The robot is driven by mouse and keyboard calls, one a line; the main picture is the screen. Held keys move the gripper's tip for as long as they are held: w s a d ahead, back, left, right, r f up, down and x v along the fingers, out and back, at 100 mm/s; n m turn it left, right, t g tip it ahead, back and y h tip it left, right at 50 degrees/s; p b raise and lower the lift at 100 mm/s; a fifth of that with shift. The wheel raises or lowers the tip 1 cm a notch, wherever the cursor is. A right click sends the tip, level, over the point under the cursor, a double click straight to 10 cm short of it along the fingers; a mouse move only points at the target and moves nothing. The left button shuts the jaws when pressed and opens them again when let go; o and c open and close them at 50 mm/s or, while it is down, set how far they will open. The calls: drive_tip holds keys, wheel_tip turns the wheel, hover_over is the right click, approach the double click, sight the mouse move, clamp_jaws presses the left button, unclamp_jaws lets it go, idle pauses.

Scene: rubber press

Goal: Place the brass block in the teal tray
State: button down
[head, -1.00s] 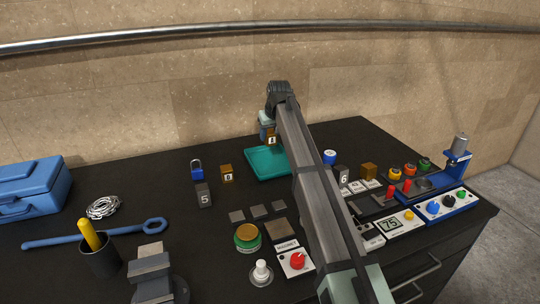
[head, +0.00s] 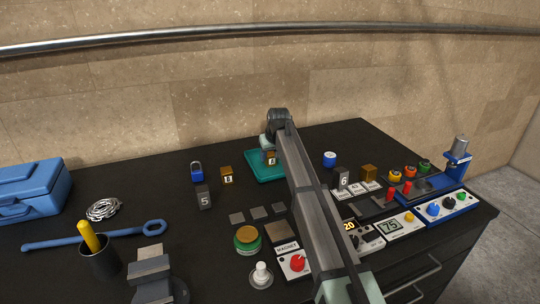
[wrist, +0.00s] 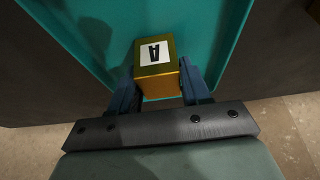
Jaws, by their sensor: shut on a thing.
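The brass block (head: 270,158) has a white label with a dark mark. In the wrist view the block (wrist: 155,55) sits between the two blue fingers of my gripper (wrist: 156,88), which is shut on it. The teal tray (head: 262,177) is beneath, at the far middle of the bench; its teal floor (wrist: 105,35) fills the middle of the wrist view. The block is over or inside the tray; I cannot tell whether it touches the floor. My arm hides the tray's right part in the head view.
Another labelled brass block (head: 227,174), a blue padlock (head: 196,171) and a grey block "5" (head: 204,197) stand left of the tray. A blue-and-white round item (head: 329,159), a plain brass block (head: 369,172) and control panels lie right. The wall is behind.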

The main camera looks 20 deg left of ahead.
drive_tip(key=shift+f, duration=0.1)
drive_tip(key=c, duration=0.5)
unclamp_jaws()
drive_tip(key=v, duration=1.2)
